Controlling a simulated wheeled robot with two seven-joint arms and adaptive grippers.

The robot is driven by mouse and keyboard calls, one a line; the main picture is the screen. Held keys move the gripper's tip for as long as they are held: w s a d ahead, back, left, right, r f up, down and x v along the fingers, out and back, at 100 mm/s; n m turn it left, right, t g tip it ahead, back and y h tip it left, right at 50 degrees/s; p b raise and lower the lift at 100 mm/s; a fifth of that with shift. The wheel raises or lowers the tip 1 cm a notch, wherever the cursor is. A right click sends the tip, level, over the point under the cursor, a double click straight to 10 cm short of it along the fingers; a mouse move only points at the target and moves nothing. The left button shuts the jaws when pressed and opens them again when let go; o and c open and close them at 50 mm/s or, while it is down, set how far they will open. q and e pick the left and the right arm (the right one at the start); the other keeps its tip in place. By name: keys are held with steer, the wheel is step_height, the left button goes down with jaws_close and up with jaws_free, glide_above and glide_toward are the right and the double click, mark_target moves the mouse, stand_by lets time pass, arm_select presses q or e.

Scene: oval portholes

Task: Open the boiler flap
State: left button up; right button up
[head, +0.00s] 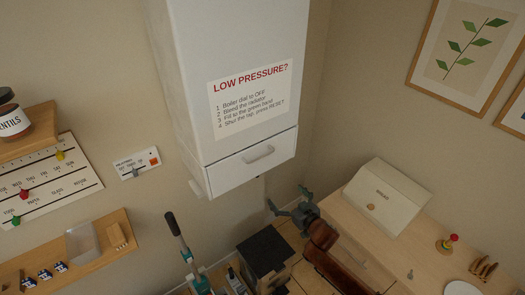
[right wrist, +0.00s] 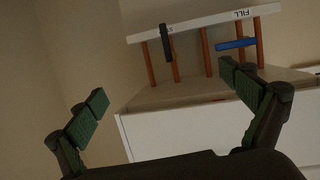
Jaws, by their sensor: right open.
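The white boiler (head: 235,50) hangs on the wall in the head view. Its flap (head: 225,175) is the lowest front panel, shut flush, with a pale bar handle (head: 258,154) near its middle top. My right gripper (head: 287,200) is open and empty, below and slightly right of the flap, apart from the handle. In the right wrist view the open fingers (right wrist: 166,84) frame a white panel (right wrist: 210,140), seemingly part of the boiler; no handle shows there. My left gripper is not in the head view.
Copper pipes (right wrist: 204,50) with a blue lever (right wrist: 236,44) and a black lever (right wrist: 167,42) show in the right wrist view. A wooden cabinet (head: 345,225) bearing a cream box (head: 385,195) stands right of my right gripper. Shelves (head: 85,255) are at left.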

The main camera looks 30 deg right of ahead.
mark_target(262, 157)
steer(key=s+a+r+n+t+y+p, duration=0.1)
steer(key=a+r, duration=0.2)
steer(key=r, duration=0.7)
steer(key=s+a+r+t+y+p, duration=0.15)
steer(key=a+r, duration=0.25)
steer(key=r, duration=0.6)
steer(key=shift+w+a+r+p, duration=0.1)
steer(key=shift+w+p, duration=0.05)
steer(key=shift+w, duration=1.3)
steer(key=shift+w+a+r+p, duration=0.1)
steer(key=shift+w+a+p, duration=0.1)
steer(key=shift+w, duration=1.25)
steer(key=shift+w+a+p, duration=0.1)
steer(key=shift+w+p, duration=0.05)
steer(key=shift+w, duration=1.3)
steer(key=shift+c, duration=0.3)
steer(key=shift+h, duration=0.25)
steer(key=c, duration=1.3)
